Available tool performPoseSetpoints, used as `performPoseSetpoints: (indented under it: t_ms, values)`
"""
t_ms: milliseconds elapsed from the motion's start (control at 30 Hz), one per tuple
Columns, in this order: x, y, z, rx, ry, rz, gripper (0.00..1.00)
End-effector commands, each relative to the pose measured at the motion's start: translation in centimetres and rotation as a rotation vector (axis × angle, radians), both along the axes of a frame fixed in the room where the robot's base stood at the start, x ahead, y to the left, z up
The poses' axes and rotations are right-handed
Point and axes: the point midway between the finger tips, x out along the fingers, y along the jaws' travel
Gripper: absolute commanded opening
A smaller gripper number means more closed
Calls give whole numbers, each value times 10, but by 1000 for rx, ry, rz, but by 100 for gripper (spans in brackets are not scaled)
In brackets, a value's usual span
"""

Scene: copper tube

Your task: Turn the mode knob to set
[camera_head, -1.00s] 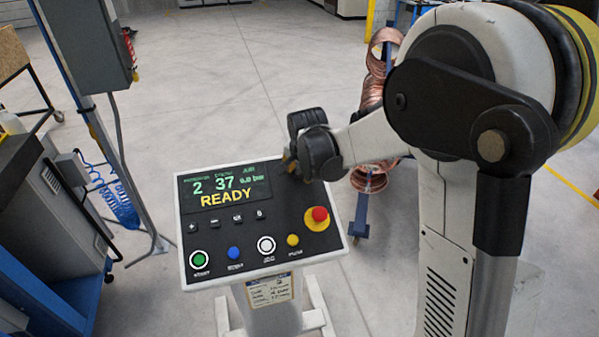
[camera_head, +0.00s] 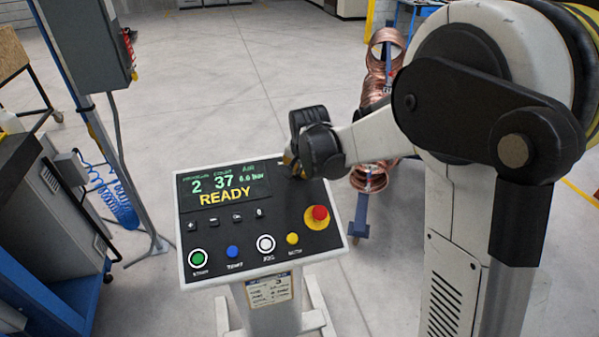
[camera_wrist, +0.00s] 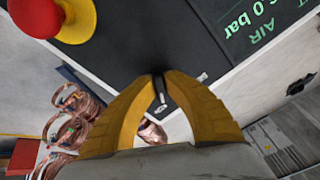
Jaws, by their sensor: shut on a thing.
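The control panel (camera_head: 238,277) stands in front of me, its screen (camera_head: 224,185) reading READY with 2 and 37. My gripper (camera_head: 292,165) is at the panel's upper right corner, beside the screen. In the wrist view its two yellow fingers (camera_wrist: 158,82) are shut on the small dark mode knob (camera_wrist: 160,92), which shows as a narrow strip between the tips. The knob is hidden by my gripper in the head view, and its pointer setting cannot be read.
A red emergency button (camera_head: 320,213) on a yellow base sits close to my gripper. Green, blue, white and yellow buttons line the panel's lower edge. Copper coils (camera_head: 370,176) stand behind the panel. A blue-framed bench is at the left.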

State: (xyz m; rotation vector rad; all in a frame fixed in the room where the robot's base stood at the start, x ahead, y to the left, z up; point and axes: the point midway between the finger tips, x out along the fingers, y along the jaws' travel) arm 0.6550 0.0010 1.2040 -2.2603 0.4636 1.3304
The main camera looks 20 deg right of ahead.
Motion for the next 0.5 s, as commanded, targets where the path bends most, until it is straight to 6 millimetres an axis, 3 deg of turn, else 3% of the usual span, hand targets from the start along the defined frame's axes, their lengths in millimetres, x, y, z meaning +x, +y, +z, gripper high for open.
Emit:
performPoseSetpoints:
  t_ms: [500]
  values:
    - [-1,-2,-2,-195,0,440,0]
